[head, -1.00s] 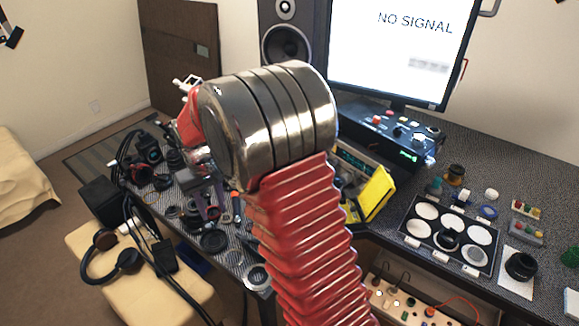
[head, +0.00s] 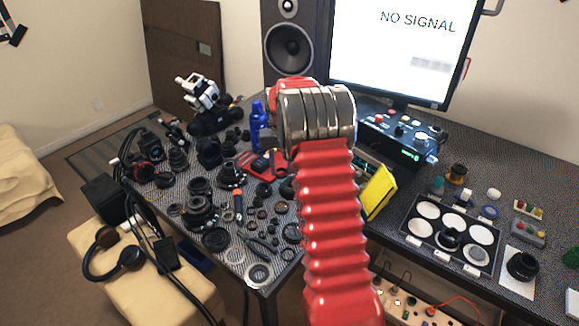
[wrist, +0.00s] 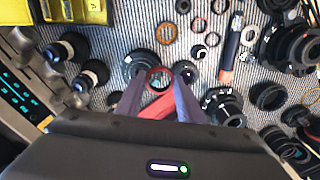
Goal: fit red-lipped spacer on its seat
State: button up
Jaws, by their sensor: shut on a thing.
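In the wrist view my gripper (wrist: 160,82) has its two dark fingers closed around a small ring with a red rim, the red-lipped spacer (wrist: 160,73). The spacer is held at the fingertips above the crowded table. A dark round part (wrist: 141,62) lies just left of the fingertips, and other dark lens parts lie close to the right. I cannot tell which part is the seat. In the head view my own red arm and metal wrist hide the gripper and the spacer.
The table is crowded with lens barrels (wrist: 293,48), loose rings (wrist: 167,32) and an orange-handled screwdriver (wrist: 230,60). A yellow bin (wrist: 83,12) stands at upper left in the wrist view. A blue bottle (head: 257,118) and a monitor (head: 390,50) stand at the back.

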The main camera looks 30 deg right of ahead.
jog(key=shift+m, duration=0.5)
jog(key=d, duration=0.4)
jog(key=shift+s+d+f, duration=0.15)
jog(key=shift+d+f, duration=0.15)
jog(key=shift+f, duration=0.1)
jog(key=shift+f, duration=0.15)
jog(key=shift+f, duration=2.7)
jog(key=shift+f, duration=0.2)
jog(key=o, duration=1.1)
jog(key=shift+o, duration=0.4)
